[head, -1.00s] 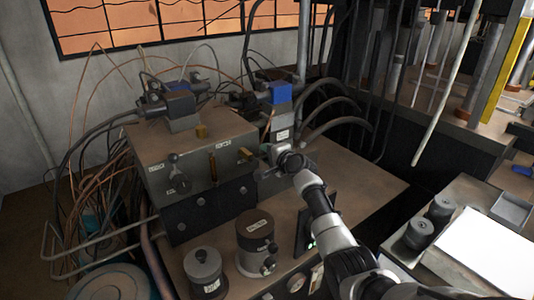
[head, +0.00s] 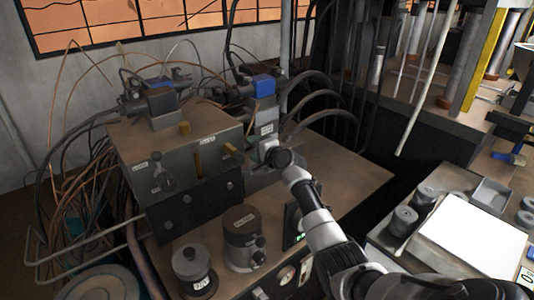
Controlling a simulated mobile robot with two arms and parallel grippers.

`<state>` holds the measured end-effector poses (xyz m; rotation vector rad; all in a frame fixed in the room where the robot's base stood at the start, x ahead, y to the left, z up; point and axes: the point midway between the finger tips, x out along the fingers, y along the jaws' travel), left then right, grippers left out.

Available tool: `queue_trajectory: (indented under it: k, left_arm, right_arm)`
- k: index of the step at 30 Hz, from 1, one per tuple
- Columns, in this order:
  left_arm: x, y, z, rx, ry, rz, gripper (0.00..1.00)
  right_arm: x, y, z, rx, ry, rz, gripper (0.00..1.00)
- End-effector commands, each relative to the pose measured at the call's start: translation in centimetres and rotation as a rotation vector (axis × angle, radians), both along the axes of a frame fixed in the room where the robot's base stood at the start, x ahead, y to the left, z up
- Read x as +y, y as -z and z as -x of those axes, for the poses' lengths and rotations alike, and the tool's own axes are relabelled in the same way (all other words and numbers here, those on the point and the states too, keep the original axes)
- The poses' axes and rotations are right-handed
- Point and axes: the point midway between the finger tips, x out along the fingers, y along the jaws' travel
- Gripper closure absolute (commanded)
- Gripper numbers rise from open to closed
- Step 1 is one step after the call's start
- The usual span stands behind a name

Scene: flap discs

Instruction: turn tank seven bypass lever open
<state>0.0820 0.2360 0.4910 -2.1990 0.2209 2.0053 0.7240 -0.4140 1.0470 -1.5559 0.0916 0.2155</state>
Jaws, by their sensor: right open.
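My right arm comes in from the lower right, and its gripper (head: 268,152) is at the grey valve block with the blue top (head: 264,88), beside the metal tank box (head: 185,145). The gripper is open; its fingertips are small and partly hidden, and I cannot tell whether they touch anything. A dark-knobbed lever (head: 162,178) sits on the box's front face. Brass handles (head: 198,163) stand to its right, one (head: 231,150) near the gripper. The labels are too small to read, so I cannot tell which lever is tank seven's bypass. My left gripper is out of view.
Two capped cylinders, one grey (head: 193,268) and one brown (head: 242,238), stand at the bench front. Hoses and copper wires crowd the left and back. A white sheet (head: 472,245) lies on the right-hand table. The bench top (head: 340,165) right of the gripper is clear.

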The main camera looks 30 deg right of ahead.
Motion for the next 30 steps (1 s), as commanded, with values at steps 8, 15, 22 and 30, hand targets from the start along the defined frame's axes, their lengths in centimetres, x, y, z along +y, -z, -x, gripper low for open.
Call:
queue_trajectory:
  k: [8,15,22,30]
  left_arm:
    - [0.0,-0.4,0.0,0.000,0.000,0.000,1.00]
    - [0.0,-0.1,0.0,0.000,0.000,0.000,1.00]
    - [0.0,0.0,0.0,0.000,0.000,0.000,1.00]
    - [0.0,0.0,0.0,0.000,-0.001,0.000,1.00]
  right_arm:
    - [-0.4,-0.8,4.5,0.002,0.001,0.003,0.44]
    - [-0.8,-1.4,8.0,0.002,0.003,0.003,0.44]
    - [-1.0,-1.8,9.4,0.003,0.003,0.002,0.44]
    - [-1.0,-1.8,9.5,0.003,0.003,0.002,0.44]
